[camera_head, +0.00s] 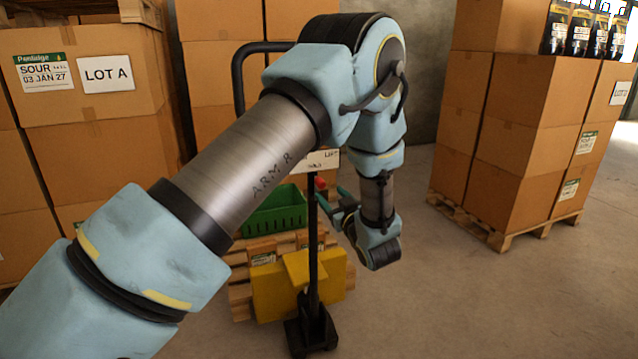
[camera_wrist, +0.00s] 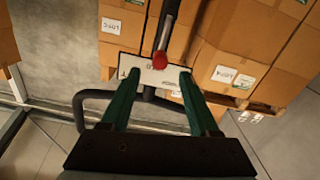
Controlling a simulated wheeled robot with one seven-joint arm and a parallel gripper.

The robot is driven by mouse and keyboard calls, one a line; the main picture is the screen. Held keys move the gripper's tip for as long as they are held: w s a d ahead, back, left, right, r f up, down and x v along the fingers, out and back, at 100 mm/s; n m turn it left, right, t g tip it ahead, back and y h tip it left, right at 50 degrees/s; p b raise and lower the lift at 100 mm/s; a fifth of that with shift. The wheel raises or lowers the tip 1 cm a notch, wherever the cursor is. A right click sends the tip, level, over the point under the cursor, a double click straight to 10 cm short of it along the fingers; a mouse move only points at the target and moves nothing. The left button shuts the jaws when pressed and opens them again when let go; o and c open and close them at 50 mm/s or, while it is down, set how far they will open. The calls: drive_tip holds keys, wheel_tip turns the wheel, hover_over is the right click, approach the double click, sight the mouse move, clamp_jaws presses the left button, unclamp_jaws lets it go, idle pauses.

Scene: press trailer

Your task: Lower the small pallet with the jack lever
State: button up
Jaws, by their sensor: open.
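The pallet jack has a yellow body (camera_head: 283,290), a black upright and a black loop handle (camera_head: 239,80), which also shows in the wrist view (camera_wrist: 88,97). A red knob (camera_head: 320,184) marks the lever, beside the upright and below a white label plate (camera_head: 322,160). The small wooden pallet (camera_head: 240,300) carries a green crate (camera_head: 275,222). My gripper (camera_head: 338,203) is open and empty near the knob. In the wrist view, the red knob (camera_wrist: 160,60) appears between and just beyond my green fingertips (camera_wrist: 158,73), with the plate (camera_wrist: 130,66) behind. Contact cannot be told.
Stacked cartons (camera_head: 90,90) stand at the left, and more cartons (camera_head: 225,100) stand behind the jack. Another carton stack (camera_head: 520,150) stands on a wooden pallet (camera_head: 490,235) at the right. The concrete floor (camera_head: 470,300) at the front right is clear.

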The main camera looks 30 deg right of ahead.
sight(323, 186)
drive_tip(key=w, duration=0.2)
drive_tip(key=w+p, duration=0.1)
drive_tip(key=w, duration=0.2)
drive_tip(key=w+d, duration=0.1)
drive_tip(key=w, duration=0.2)
drive_tip(key=shift+w+p, duration=0.2)
drive_tip(key=shift+p, duration=0.15)
drive_tip(key=shift+c, duration=0.4)
clamp_jaws()
idle(0.6)
